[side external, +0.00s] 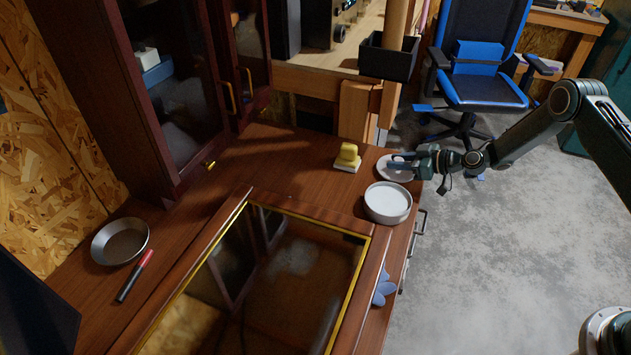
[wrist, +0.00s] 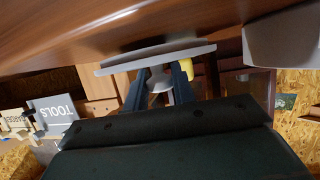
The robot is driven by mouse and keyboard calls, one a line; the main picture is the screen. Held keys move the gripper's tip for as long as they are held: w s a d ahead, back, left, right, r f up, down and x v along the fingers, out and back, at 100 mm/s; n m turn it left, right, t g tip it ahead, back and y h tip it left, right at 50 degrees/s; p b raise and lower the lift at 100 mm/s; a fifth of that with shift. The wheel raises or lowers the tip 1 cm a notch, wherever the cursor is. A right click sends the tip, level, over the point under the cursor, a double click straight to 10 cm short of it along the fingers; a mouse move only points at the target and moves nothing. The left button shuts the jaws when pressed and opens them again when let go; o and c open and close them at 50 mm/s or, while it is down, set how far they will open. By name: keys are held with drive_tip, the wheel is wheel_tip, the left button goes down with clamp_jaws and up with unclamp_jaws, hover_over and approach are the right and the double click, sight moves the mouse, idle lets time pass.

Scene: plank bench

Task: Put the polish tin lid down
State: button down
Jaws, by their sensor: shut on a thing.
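The polish tin lid is a pale, thin disc (side external: 385,175) by the right edge of the wooden bench top, just behind the tin. My gripper (side external: 396,163) reaches in from the right and is shut on the lid. In the wrist view the two dark fingers (wrist: 158,76) close on a small knob in the middle of the lid (wrist: 150,56). I cannot tell whether the lid touches the wood. The round pale tin (side external: 388,208) stands upright, open side up, with a white surface inside; its wall also shows in the wrist view (wrist: 282,40).
A yellow block on a pale base (side external: 347,158) stands left of the lid. A glass-topped wooden frame (side external: 290,285) fills the front middle. A metal bowl (side external: 120,242) and a red-and-black marker (side external: 134,276) lie at left. Bare bench (side external: 290,165) is left of the yellow block.

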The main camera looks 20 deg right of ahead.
drive_tip(key=shift+f, duration=0.35)
drive_tip(key=c, duration=1.2)
unclamp_jaws()
drive_tip(key=shift+o, duration=0.2)
drive_tip(key=shift+r, duration=0.2)
drive_tip(key=v, duration=1.2)
